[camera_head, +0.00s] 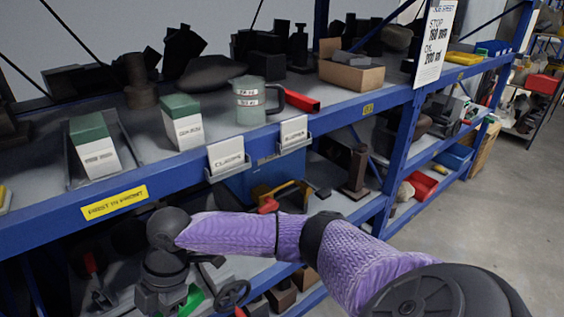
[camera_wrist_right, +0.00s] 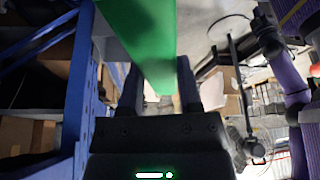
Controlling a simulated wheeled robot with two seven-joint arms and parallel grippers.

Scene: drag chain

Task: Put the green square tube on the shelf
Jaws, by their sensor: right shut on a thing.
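The green square tube (camera_wrist_right: 150,45) runs from the top of the right wrist view down between the fingers of my right gripper (camera_wrist_right: 157,92), which is shut on it. In the head view my right gripper's wrist hangs at the lower left, in front of the lower shelf levels, and only a small piece of the green tube (camera_head: 191,299) shows beside it. The blue-framed shelf (camera_head: 330,122) stands above and behind the gripper. A purple arm at the right of the wrist view looks like my left arm; its gripper's jaws cannot be made out.
The upper shelf holds two green-and-white boxes (camera_head: 93,146), a grey-green mug (camera_head: 250,100), a red-tipped object (camera_head: 301,101) and a cardboard box (camera_head: 351,74). White label holders (camera_head: 227,155) stick out from its front edge. A blue upright (camera_head: 403,140) stands right of centre. Grey floor at the right is clear.

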